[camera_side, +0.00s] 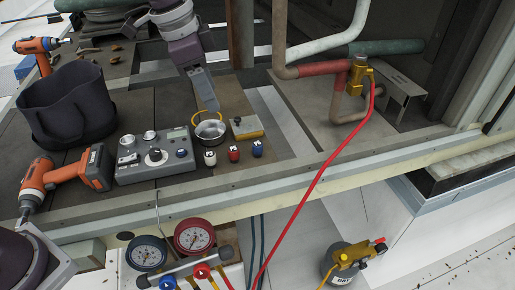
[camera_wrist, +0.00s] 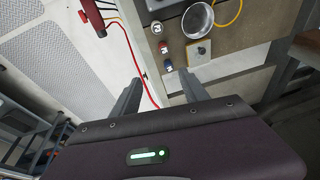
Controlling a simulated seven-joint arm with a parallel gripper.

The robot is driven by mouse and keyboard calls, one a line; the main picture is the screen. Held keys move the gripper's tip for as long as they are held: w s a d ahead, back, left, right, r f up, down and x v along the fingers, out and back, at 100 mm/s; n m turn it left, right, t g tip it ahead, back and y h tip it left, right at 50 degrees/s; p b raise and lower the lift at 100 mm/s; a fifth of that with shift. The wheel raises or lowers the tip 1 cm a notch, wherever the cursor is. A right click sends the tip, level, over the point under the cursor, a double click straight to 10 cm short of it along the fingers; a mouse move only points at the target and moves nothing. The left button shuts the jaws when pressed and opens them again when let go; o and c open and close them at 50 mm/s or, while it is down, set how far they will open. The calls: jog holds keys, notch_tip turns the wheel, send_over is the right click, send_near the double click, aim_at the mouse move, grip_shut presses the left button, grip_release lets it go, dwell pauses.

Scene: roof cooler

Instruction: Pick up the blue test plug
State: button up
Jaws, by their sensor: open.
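The blue test plug (camera_side: 257,148) stands on the bench ledge at the right end of a row of three, beside a red plug (camera_side: 233,153) and a white plug (camera_side: 210,158). My gripper (camera_side: 208,108) hangs above, to the left of the blue plug in the side view, apart from it. In the wrist view the blue plug (camera_wrist: 168,65) shows just beyond and between the two spread fingertips (camera_wrist: 160,77). The gripper is open and empty.
A round metal dish (camera_side: 210,130) and a square plate with a knob (camera_side: 246,127) sit just behind the plugs. A grey control box (camera_side: 155,158) stands to the left. A red hose (camera_side: 318,180) runs down at the right, past the ledge edge.

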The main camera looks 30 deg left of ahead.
aim_at(257, 143)
jog(key=w+d+f+m, duration=0.1)
jog(key=w+d+f, duration=0.1)
jog(key=f, duration=0.4)
jog(key=w+d+f+m+g+h, duration=0.1)
jog(key=w+f, duration=0.3)
jog(key=f, duration=0.3)
jog(key=w+d+f+m, duration=0.1)
jog(key=w+d+f, duration=0.1)
jog(key=w+f, duration=0.2)
jog(key=shift+d+f+m+h, duration=0.15)
jog(key=shift+f, duration=0.65)
jog(key=shift+d+f+m+h, duration=0.15)
jog(key=shift+f, duration=0.65)
grip_shut()
